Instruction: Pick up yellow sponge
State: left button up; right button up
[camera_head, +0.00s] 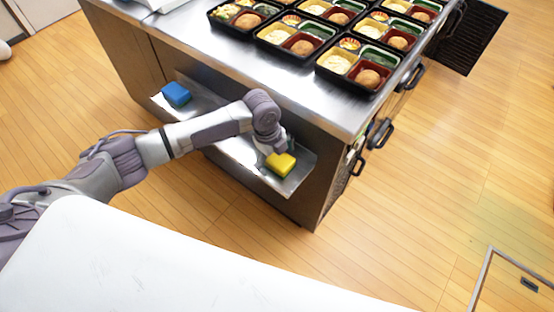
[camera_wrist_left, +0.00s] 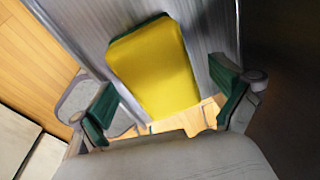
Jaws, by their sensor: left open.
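A yellow sponge (camera_head: 281,164) with a dark green underside lies near the right end of a metal shelf on the counter's side. It also shows large in the left wrist view (camera_wrist_left: 156,68). My left gripper (camera_head: 277,150) is right at the sponge in the head view, and its fingers are mostly hidden by the arm. In the left wrist view my left gripper (camera_wrist_left: 168,112) is open, with one green-padded finger on each side of the sponge's near end. I cannot tell whether the pads touch it. My right gripper is not in view.
A blue sponge (camera_head: 176,94) lies at the shelf's left end. The metal shelf (camera_head: 232,147) has a raised lip. Above it, the steel counter (camera_head: 262,82) holds several bento trays (camera_head: 349,85). A white surface (camera_head: 150,262) fills the near foreground. Wooden floor is clear at right.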

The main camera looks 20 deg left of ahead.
pick_arm(q)
jog(key=shift+f, duration=0.2)
dwell(0.5)
jog(key=c, duration=1)
